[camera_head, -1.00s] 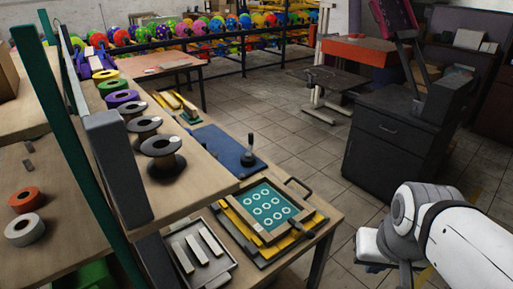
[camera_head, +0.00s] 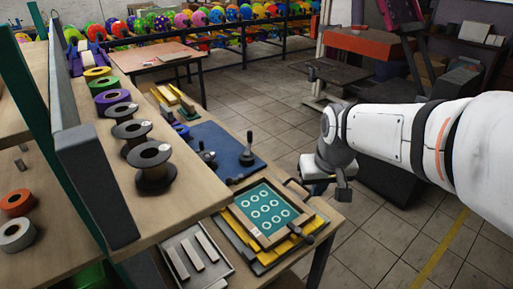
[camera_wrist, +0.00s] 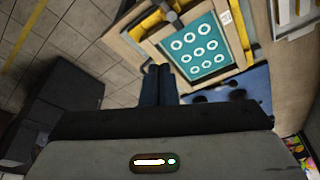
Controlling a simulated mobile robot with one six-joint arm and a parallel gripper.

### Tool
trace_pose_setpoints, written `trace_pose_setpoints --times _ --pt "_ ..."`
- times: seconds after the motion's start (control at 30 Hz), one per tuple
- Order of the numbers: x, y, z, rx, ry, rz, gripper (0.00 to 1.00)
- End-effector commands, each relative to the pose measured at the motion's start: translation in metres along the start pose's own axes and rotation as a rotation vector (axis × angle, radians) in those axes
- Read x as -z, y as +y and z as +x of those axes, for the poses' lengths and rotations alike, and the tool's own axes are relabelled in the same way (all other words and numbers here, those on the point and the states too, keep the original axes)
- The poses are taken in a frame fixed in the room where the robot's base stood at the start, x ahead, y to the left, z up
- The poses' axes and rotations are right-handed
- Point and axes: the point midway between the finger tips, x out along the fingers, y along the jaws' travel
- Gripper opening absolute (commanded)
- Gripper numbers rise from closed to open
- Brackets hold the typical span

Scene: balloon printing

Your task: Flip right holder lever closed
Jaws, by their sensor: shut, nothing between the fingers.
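Two black knobbed levers stand on the blue board at the table's edge: the right lever (camera_head: 248,152) upright, and the left lever (camera_head: 206,154) partly behind the shelf edge. Which parts belong to the holder is not certain. In front of the board lies a wooden frame with a teal screen (camera_head: 264,208) of white rings, also in the wrist view (camera_wrist: 197,50). My gripper (camera_head: 344,192) hangs right of the frame and the levers, apart from both. Its fingers (camera_wrist: 155,72) are together and empty. The right lever is not clearly visible in the wrist view.
A shelf with several tape spools (camera_head: 153,166) borders the left. A grey tray (camera_head: 198,257) with metal bars lies left of the frame. A black handle (camera_head: 308,239) sticks out at the frame's front. A dark cabinet (camera_head: 398,185) stands behind my arm. Floor between is open.

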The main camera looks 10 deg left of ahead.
Motion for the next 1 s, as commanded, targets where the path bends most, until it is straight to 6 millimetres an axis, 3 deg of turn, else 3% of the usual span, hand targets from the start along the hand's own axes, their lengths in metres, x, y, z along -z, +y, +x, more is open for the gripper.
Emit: trace_pose_setpoints --times 0.03,0.1,0.2,0.4,0.6,1.0 --pt "0.025 -0.022 0.011 0.016 -0.004 -0.055 0.00" --pt "0.053 -0.051 0.024 0.035 0.001 -0.119 0.00" --pt "0.085 -0.093 0.045 0.059 0.005 -0.200 0.00" --pt "0.117 -0.155 0.075 0.090 0.014 -0.304 0.00" --pt "0.124 -0.174 0.084 0.099 0.018 -0.333 0.00" --pt "0.124 -0.174 0.090 0.099 0.016 -0.332 0.00"
